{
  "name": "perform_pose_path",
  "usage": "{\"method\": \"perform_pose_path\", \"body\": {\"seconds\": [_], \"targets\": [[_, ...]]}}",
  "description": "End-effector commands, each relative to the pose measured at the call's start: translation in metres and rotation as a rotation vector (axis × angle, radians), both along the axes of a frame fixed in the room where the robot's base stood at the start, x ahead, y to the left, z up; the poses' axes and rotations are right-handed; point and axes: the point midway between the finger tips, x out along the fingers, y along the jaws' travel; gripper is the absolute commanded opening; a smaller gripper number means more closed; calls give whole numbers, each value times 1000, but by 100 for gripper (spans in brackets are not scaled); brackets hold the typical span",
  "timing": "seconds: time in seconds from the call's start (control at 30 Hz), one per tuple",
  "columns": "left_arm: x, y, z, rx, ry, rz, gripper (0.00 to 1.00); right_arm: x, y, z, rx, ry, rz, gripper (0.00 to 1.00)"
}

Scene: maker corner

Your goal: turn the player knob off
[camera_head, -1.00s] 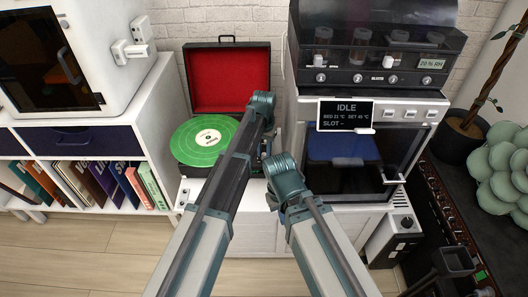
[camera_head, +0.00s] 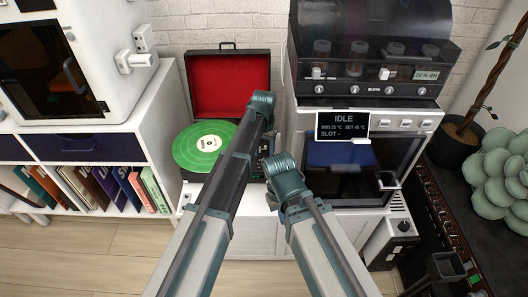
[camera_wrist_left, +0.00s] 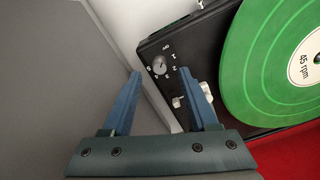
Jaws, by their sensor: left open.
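The record player (camera_head: 186,172) stands open on the white cabinet, its lid lined in red, with a green record (camera_head: 205,146) on it. In the left wrist view, its black panel has a small round grey knob (camera_wrist_left: 160,65) with white marks around it. My left gripper (camera_wrist_left: 160,74) is open, and its two blue fingers appear on either side of the knob. I cannot tell whether they touch it. In the head view, my left arm hides the panel and knob. My right arm is at centre right, and its gripper is out of sight.
A shelf with books (camera_head: 100,188) is at left. A light grey surface (camera_wrist_left: 50,90) lies close left of my left gripper.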

Motion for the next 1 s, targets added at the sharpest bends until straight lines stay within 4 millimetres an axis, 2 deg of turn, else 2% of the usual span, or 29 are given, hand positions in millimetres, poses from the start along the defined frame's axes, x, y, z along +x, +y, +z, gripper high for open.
{"method": "perform_pose_path", "body": {"seconds": [0.03, 0.1, 0.6, 0.73, 1.0], "targets": [[0, 0, 16, 0, 0, 0, 59, 0, 0, 16, 0, 0, 0, 0], [0, 0, 27, 0, 0, 0, 59, 0, 0, 27, 0, 0, 0, 0], [0, 0, 100, 0, 0, 0, 59, 0, 0, 100, 0, 0, 0, 0], [0, 0, 106, 0, 0, 0, 59, 0, 0, 106, 0, 0, 0, 0], [0, 0, 105, 0, 0, 0, 59, 0, 0, 105, 0, 0, 0, 0]]}}
